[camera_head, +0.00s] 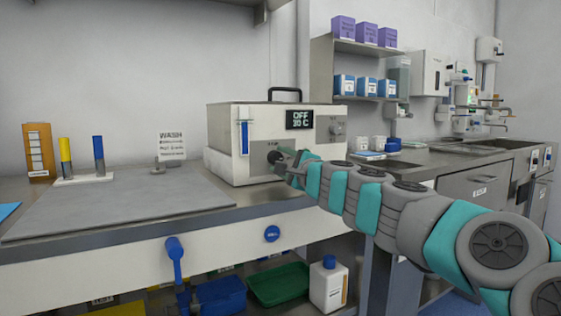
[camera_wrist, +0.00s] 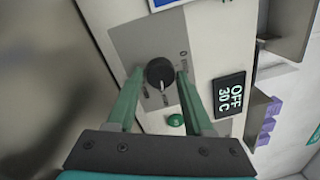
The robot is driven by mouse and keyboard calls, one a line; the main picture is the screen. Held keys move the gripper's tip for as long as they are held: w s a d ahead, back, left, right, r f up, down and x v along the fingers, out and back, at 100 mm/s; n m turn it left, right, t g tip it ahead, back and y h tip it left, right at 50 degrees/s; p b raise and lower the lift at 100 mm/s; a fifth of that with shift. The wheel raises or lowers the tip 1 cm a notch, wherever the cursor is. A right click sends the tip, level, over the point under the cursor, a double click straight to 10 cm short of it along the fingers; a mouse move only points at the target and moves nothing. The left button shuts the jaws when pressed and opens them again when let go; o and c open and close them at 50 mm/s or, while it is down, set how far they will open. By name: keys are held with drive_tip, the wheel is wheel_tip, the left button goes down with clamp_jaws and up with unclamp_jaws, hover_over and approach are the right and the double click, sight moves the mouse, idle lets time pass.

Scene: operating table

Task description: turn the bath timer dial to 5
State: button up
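The bath (camera_head: 227,140) is a white and grey box with a handle on top, standing on the bench. Its display (camera_head: 300,120) reads OFF over a temperature, and in the wrist view the display (camera_wrist: 229,95) reads OFF 30 C. A black dial (camera_wrist: 160,72) with a pale pointer line sits on a grey plate; the line points down in the wrist view. Small marks surround it, too small to read surely. My gripper (camera_wrist: 160,75) is open, with one green finger on each side of the dial and slight gaps. In the head view my gripper (camera_head: 284,158) is at the bath's front, partly hiding the dial.
A green button (camera_wrist: 175,120) lies close to my right finger in the wrist view. Another knob (camera_head: 338,130) is on the bath's right side panel. A tube stand (camera_head: 85,179) and a sign (camera_head: 171,146) stand left of the bath, by a bare grey mat (camera_head: 120,207).

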drive_tip(key=o, duration=0.3)
drive_tip(key=shift+s+d, duration=0.1)
drive_tip(key=shift+v, duration=3.75)
